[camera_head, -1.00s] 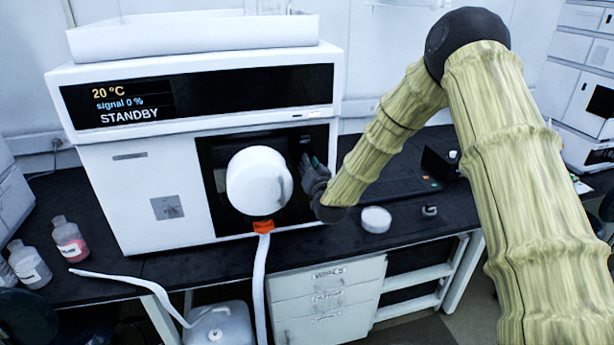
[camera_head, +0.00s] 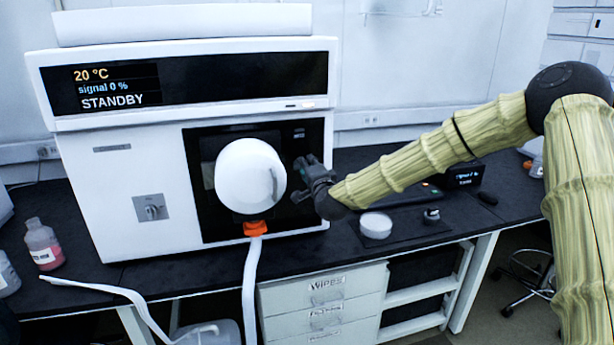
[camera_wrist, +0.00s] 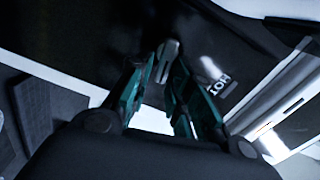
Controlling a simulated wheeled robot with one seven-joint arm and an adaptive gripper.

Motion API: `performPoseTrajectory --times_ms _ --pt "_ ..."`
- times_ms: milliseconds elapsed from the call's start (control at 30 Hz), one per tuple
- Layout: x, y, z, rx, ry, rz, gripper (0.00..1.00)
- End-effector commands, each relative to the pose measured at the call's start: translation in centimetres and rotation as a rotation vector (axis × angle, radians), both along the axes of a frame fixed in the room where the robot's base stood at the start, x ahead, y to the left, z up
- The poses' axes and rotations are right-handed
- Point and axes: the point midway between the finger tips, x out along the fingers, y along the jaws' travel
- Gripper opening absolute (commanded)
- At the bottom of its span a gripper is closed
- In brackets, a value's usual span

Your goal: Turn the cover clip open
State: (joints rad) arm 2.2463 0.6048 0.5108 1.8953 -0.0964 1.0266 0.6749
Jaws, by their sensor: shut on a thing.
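The instrument (camera_head: 120,200) stands on the bench, with a dark front panel (camera_head: 305,222). A round white cover or drum (camera_head: 250,177) with a small curved handle sits in front of that panel. My gripper (camera_head: 302,178) is at the panel, just right of the white drum. In the wrist view its two teal-padded fingers (camera_wrist: 163,65) are closed about a small grey clip (camera_wrist: 169,58) on the dark panel. In the head view the clip is hidden by my fingers, and I cannot tell how far it is turned.
A hot-warning label (camera_wrist: 214,75) lies beside the clip. An orange fitting (camera_head: 255,228) and white hose (camera_head: 251,290) hang below the drum. A white dish (camera_head: 376,225) and a small metal-topped item (camera_head: 431,215) sit on the black bench. A pink-liquid bottle (camera_head: 42,245) stands left.

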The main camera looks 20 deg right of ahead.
Motion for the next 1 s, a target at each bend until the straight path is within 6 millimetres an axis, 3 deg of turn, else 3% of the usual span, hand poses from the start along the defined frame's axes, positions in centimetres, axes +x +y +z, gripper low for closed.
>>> performPoseTrajectory --times_ms 33,400,933,967,1000 --pt "-0.02 -0.16 -0.67 0.03 0.001 -0.002 0.0" --pt "-0.03 -0.16 -0.74 0.175 0.003 -0.002 0.0" --pt "-0.03 -0.11 -0.65 0.194 0.003 -0.001 0.0" --pt "-0.03 -0.11 -0.66 0.194 0.003 -0.001 0.24" --pt "-0.03 -0.11 -0.66 0.194 0.003 -0.001 0.32"
